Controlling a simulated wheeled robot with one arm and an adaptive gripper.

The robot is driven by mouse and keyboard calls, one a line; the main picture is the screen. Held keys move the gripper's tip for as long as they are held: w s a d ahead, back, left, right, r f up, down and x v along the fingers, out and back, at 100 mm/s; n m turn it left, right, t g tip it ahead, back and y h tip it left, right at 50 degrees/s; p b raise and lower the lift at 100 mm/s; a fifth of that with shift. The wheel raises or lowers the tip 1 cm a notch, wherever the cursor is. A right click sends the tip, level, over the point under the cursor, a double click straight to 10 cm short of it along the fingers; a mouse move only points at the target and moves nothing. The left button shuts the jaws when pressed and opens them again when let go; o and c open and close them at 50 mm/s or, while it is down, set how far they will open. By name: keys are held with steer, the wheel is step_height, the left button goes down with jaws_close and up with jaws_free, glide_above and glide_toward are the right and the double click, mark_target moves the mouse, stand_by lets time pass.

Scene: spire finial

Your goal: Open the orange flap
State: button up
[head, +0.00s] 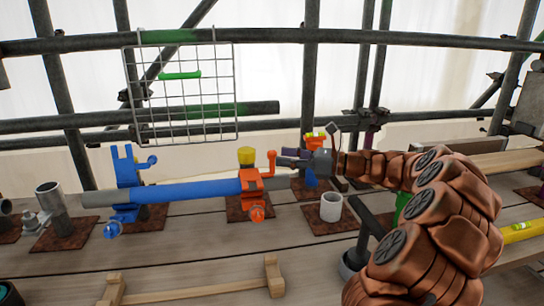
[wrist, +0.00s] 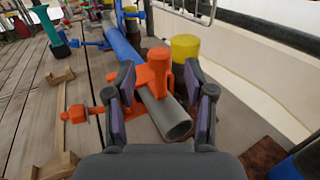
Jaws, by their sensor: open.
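The orange coupler (head: 250,183) wraps the tube, and its upright orange flap (head: 271,161) stands at its right side. In the wrist view the orange flap (wrist: 158,72) rises between and ahead of my fingers, above the grey tube end (wrist: 166,116). An orange bolt (wrist: 76,113) sticks out to the left. My gripper (head: 291,158) is just right of the flap in the head view; in the wrist view my gripper (wrist: 163,92) is open, its fingers on either side of the tube end. I cannot tell whether a finger touches the orange part.
A blue coupler (head: 125,180) holds the blue tube (head: 190,190) at left. A yellow cylinder (head: 246,156) stands behind the orange coupler. A white cup (head: 331,207) stands at right. Scaffold poles and a wire grid (head: 185,95) are behind. The front planks hold a wooden rack (head: 190,291).

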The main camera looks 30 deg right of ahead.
mark_target(272, 155)
steer(key=shift+x, duration=2.2)
steer(key=shift+s, duration=0.1)
jaws_close()
